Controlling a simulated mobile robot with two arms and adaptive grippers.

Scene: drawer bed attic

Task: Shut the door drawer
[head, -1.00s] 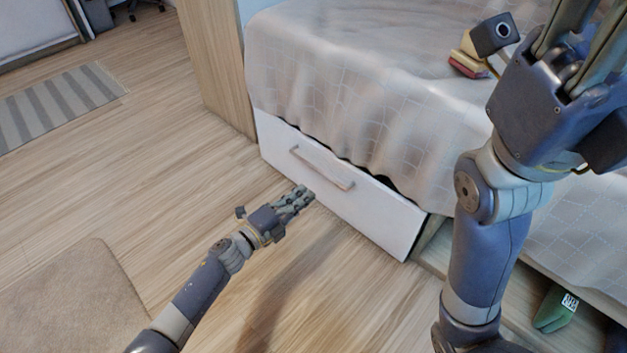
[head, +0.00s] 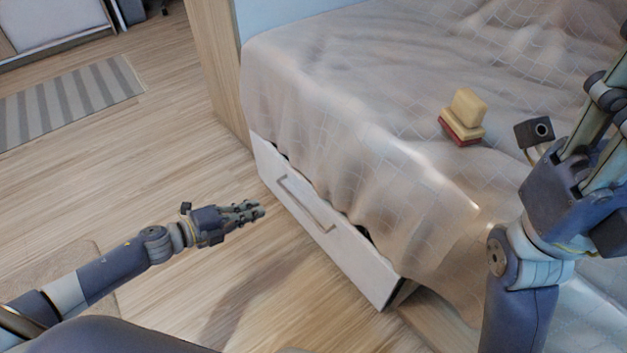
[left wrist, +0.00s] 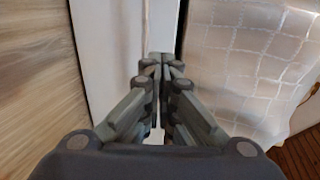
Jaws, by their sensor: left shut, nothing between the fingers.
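The white drawer front (head: 352,257) is under the bed, with a long bar handle (head: 304,205) on it. Narrow dark gaps show above its top edge, and it seems to stand a little out from the bed frame; the hanging blanket hides much of that edge. My left gripper (head: 260,210) is shut and empty, to the left of the drawer front, with its fingers pointing toward it. In the left wrist view the shut fingers (left wrist: 162,62) point at a pale panel beside the blanket. My right gripper (head: 612,95) is raised over the bed at the right, its fingertips cut off.
The bed with its checked blanket (head: 330,80) fills the right side. A small stack of yellow and red blocks (head: 463,117) lies on it. A wooden panel (head: 212,70) stands at the bed's far end. Wood floor lies open at left, with a striped rug (head: 70,100).

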